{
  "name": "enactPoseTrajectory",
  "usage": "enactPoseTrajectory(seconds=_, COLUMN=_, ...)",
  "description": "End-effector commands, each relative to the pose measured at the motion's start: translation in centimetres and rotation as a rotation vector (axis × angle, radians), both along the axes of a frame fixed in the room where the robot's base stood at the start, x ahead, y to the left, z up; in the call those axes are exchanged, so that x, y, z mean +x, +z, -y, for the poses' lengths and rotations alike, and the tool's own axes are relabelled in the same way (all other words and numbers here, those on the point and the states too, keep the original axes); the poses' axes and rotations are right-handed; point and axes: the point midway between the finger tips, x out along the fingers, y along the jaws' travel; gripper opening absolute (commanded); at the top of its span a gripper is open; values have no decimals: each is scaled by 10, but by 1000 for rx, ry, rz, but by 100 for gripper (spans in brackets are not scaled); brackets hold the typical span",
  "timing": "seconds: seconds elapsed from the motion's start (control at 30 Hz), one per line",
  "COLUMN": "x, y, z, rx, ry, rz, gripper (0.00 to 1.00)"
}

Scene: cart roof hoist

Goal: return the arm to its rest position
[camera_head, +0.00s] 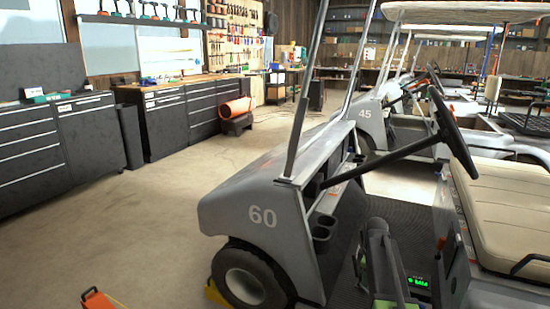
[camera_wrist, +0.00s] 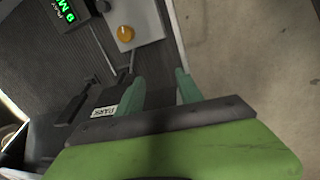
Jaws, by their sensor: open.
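My gripper (camera_wrist: 160,88) shows in the wrist view with its two teal fingers apart and nothing between them. It is over the floor area of the cart numbered 60 (camera_head: 250,190). A dark pedal with a white label (camera_wrist: 104,112) shows just left of the fingers; whether they touch cannot be told. Part of my arm (camera_head: 378,255) shows low in the head view, in front of the cart's floor. The fingertips cannot be made out there.
The cart's steering wheel (camera_head: 453,133) and beige seat (camera_head: 508,205) are to the right of the arm. A green-lit display (camera_head: 417,282) is close beside it. An amber knob (camera_wrist: 125,33) sits on a grey panel. Concrete floor at left is mostly clear.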

Motion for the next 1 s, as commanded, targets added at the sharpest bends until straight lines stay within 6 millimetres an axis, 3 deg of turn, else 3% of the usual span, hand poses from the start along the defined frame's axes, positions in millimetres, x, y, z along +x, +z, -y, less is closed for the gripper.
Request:
enactPoseTrajectory(seconds=0.03, x=-23, y=0, z=-46, rx=14, ry=2, rz=-5, gripper=43)
enactPoseTrajectory(seconds=0.1, x=-49, y=-1, z=-95, rx=38, ry=-42, rz=-16, gripper=43)
enactPoseTrajectory(seconds=0.2, x=-88, y=-2, z=-147, rx=72, ry=-149, rz=-34, gripper=43)
enactPoseTrajectory(seconds=0.33, x=-142, y=-3, z=-188, rx=112, ry=-356, rz=-62, gripper=43)
enactPoseTrajectory(seconds=0.5, x=-193, y=-4, z=-196, rx=146, ry=-707, rz=-92, gripper=43)
enactPoseTrajectory(seconds=0.63, x=-200, y=-4, z=-197, rx=156, ry=-969, rz=-102, gripper=43)
enactPoseTrajectory(seconds=0.7, x=-199, y=28, z=-197, rx=158, ry=-989, rz=-100, gripper=43)
enactPoseTrajectory(seconds=0.87, x=-198, y=75, z=-197, rx=158, ry=-985, rz=-100, gripper=43)
enactPoseTrajectory(seconds=1.0, x=-198, y=126, z=-197, rx=159, ry=-984, rz=-98, gripper=43)
